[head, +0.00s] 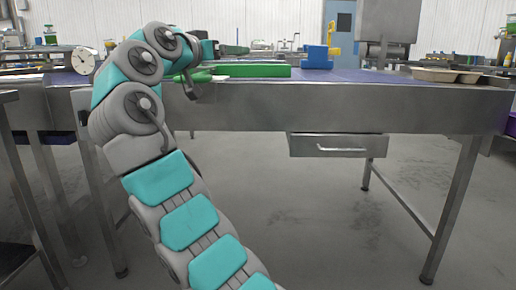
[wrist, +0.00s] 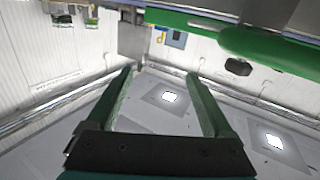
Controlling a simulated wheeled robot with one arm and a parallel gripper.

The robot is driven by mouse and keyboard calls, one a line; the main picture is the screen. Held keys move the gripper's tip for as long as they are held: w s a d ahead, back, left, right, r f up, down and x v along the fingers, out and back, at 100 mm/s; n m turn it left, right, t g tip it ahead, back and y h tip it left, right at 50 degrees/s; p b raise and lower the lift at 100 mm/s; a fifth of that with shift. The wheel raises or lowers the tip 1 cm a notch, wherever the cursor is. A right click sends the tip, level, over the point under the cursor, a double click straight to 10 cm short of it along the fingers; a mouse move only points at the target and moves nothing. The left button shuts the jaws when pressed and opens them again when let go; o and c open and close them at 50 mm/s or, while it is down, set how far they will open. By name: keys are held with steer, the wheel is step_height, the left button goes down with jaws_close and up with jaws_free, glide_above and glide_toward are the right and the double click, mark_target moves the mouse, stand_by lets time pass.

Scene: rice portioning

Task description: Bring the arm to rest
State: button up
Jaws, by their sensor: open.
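My gripper (wrist: 160,76) is open in the wrist view, its two dark green fingers apart with nothing between them. In the head view my teal and grey arm rises from the bottom, folds at the left, and its end reaches right over the table's near left part. A dark green piece there looks like the fingers, small and hard to make out. The steel table (head: 400,108) has a blue-purple top. The arm's end is above the top, close to a long green block (head: 255,71); I cannot tell whether they touch.
A blue object (head: 317,57) stands behind the green block. Shallow beige trays (head: 440,75) lie at the table's right. A round dial (head: 83,60) stands at the left. A drawer (head: 338,145) hangs under the table. The floor (head: 320,215) right of my arm is clear.

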steer(key=w+d+f+n+g, duration=0.1)
steer(key=d+f+n+g, duration=0.15)
steer(key=d+f, duration=0.35)
steer(key=w+d+f+n+g, duration=0.1)
steer(key=d+f+n+g, duration=0.15)
steer(key=d, duration=0.65)
steer(key=s+d+f+g+y, duration=0.1)
steer(key=s+d+f+g, duration=0.1)
steer(key=s+d+f, duration=0.4)
steer(key=s+d+f+g+y, duration=0.1)
steer(key=s+d+f+g, duration=0.3)
steer(key=f, duration=0.5)
steer(key=s+d+f+g+y, duration=0.3)
steer(key=s+f, duration=1.2)
steer(key=s, duration=0.4)
steer(key=s+a+f+g+y, duration=0.25)
steer(key=s+f, duration=0.35)
steer(key=s, duration=0.4)
steer(key=s+a+f+g+y, duration=0.1)
steer(key=s+a+f, duration=0.3)
steer(key=s, duration=0.6)
step_height(320, 180, up, 13)
steer(key=p, duration=1.4)
steer(key=shift+s+d+f, duration=0.15)
steer(key=shift+s+d, duration=0.1)
steer(key=shift+d, duration=0.2)
